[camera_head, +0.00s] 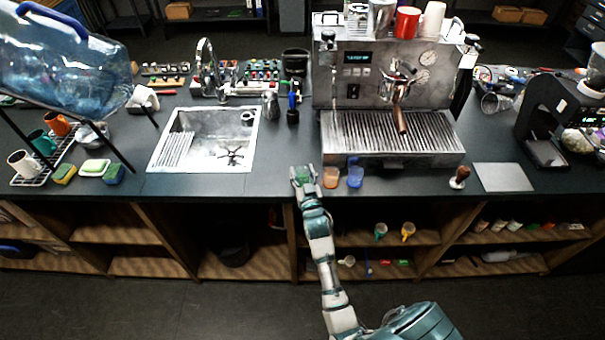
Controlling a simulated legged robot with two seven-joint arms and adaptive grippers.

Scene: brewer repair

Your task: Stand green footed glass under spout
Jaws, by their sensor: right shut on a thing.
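My right gripper (302,170) is at the counter's front edge, left of the espresso machine (340,85). It is shut on the small green footed glass (305,175), which is partly hidden by the fingers. I cannot tell whether the glass touches the counter. The machine's spout area, with its wooden-handled portafilter (401,115), is up and to the right, above the slatted drip tray (360,135). My left gripper is not in view.
An orange glass (331,177) and a blue glass (355,177) stand just right of my gripper, in front of the machine. A tamper (460,177) and a grey mat (503,177) lie further right. A sink (210,150) is left. The drip tray's top looks clear.

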